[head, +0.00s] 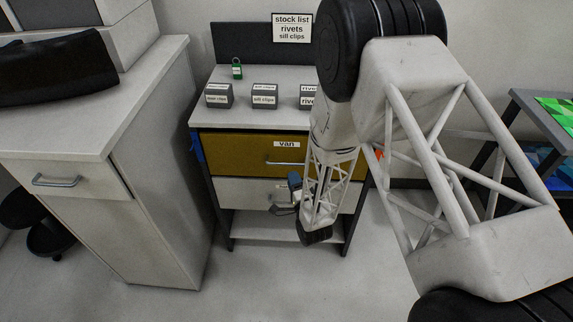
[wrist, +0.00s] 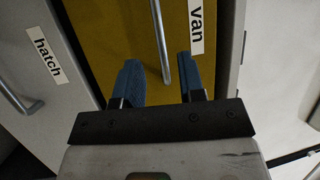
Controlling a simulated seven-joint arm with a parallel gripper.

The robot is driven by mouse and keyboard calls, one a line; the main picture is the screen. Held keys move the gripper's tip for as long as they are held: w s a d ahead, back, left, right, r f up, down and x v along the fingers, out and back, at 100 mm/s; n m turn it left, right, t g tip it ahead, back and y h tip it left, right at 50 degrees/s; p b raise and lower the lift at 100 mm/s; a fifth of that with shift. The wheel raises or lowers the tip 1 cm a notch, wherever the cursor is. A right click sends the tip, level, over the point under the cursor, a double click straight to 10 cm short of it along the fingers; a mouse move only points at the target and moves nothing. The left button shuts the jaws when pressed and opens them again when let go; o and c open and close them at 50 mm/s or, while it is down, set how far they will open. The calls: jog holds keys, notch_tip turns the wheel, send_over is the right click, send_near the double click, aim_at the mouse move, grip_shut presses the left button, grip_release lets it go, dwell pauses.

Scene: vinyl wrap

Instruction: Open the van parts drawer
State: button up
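The van drawer (head: 235,150) is the ochre upper drawer of the small cabinet, with a white "van" label (head: 287,144) and a grey bar handle (head: 281,162). It looks shut. My gripper (head: 289,193) is in front of the cabinet, lower than this handle in the head view. In the wrist view the two blue fingers of my gripper (wrist: 158,66) are apart. The van handle (wrist: 161,45) appears between them, near the ochre front (wrist: 115,25); no finger visibly touches it. I cannot tell whether the handle is within fingertip depth.
The pale hatch drawer (wrist: 45,75) lies below the van drawer. Small grey boxes (head: 264,96) and a green padlock (head: 237,70) stand on top. A white cabinet (head: 150,180) stands at left. Floor in front (head: 290,280) is clear.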

aim_at(287, 164)
jog(key=shift+x, duration=3.6)
jog(key=shift+c, duration=0.3)
grip_shut()
